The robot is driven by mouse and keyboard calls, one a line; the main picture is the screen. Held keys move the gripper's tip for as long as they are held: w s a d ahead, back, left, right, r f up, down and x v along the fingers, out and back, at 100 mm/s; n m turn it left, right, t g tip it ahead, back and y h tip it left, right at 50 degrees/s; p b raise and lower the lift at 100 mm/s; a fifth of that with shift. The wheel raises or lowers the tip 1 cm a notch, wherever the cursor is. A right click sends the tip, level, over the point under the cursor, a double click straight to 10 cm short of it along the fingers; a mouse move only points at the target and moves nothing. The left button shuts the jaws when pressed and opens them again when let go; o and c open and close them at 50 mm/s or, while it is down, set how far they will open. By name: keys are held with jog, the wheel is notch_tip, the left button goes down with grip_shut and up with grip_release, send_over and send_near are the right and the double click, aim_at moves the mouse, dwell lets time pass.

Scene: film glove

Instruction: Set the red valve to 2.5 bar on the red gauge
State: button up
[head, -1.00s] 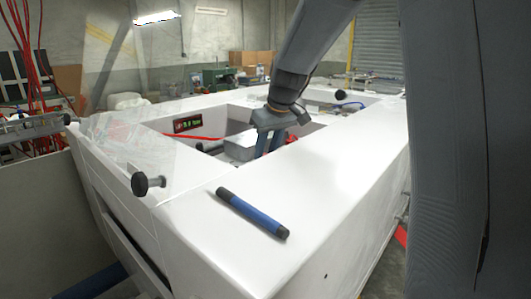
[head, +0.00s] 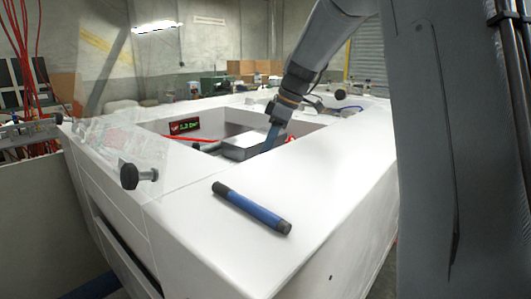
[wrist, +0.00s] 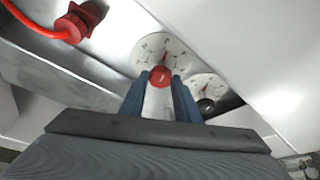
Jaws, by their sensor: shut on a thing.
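The red valve (wrist: 161,76) is a round red knob in the wrist view, between the two blue fingers of my gripper (wrist: 160,82), which is shut on it. A white round gauge dial (wrist: 160,48) with a red needle shows just behind the knob; its scale is too small to read. In the head view my gripper (head: 271,143) reaches down into the recess of the white bench, and the valve is hidden there. A small dark display (head: 184,125) with green digits sits on the recess wall; it seems to read about 1.2 bar, not clearly.
A second dial with a black knob (wrist: 206,105) is close to the right finger. A red connector with a hose (wrist: 72,24) lies at upper left. A blue marker (head: 252,208) lies on the white bench top (head: 330,185). A black knob (head: 130,176) stands out at the bench's left side.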

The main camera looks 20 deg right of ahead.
jog(key=shift+n, duration=0.4)
jog(key=o, duration=1)
jog(key=shift+o, duration=0.2)
jog(key=shift+r, duration=0.1)
jog(key=w+b+v, duration=0.1)
jog(key=v, duration=0.6)
jog(key=shift+s+d+r+b, duration=0.15)
jog(key=shift+s+r+b, duration=0.15)
jog(key=shift+s, duration=0.1)
